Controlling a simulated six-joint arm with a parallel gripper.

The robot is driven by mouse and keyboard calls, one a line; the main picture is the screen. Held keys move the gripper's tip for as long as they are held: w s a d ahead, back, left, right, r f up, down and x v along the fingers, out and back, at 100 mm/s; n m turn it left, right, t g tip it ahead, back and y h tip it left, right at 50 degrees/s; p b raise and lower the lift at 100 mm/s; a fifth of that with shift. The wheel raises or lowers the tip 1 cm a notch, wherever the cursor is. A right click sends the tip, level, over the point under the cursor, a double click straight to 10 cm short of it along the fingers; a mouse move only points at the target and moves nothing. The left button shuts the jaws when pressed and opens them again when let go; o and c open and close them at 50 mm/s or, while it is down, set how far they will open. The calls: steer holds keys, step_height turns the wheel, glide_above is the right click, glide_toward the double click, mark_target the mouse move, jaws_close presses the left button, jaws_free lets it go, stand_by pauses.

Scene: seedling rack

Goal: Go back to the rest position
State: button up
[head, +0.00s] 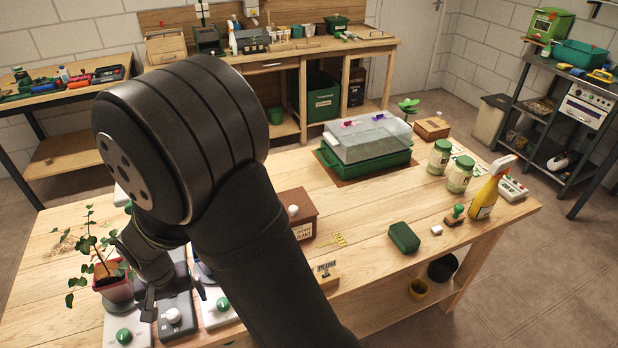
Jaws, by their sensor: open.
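My gripper (172,292) is low at the left front of the wooden table (330,225), partly hidden by my own dark arm. Its fingers are apart, just above a dark grey box with a white knob (173,316). I see nothing held between them, though my arm covers part of this area. A potted plant in a red pot (116,284) stands close on the left of the gripper. I cannot tell whether the fingers touch the box.
Light boxes with green knobs (124,336) flank the grey one. A brown box (298,215) stands right of my arm. A green tray with a clear lid (366,150), jars (460,173) and a yellow spray bottle (486,194) stand farther right.

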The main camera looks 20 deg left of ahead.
steer(key=w+d+r+m+g+h, duration=0.2)
steer(key=w+d+r+m, duration=0.7)
steer(key=w+d, duration=0.4)
steer(key=w+r+m+t+y, duration=0.1)
steer(key=w+r+m, duration=0.5)
steer(key=w, duration=0.5)
steer(key=w+r+m+t+y, duration=0.1)
steer(key=w+r+m, duration=0.2)
steer(key=w+r, duration=0.65)
step_height(320, 180, down, 11)
steer(key=w, duration=0.1)
steer(key=shift+w+a+f, duration=0.15)
steer(key=shift+w+a, duration=0.15)
steer(key=shift+a, duration=0.15)
step_height(320, 180, up, 10)
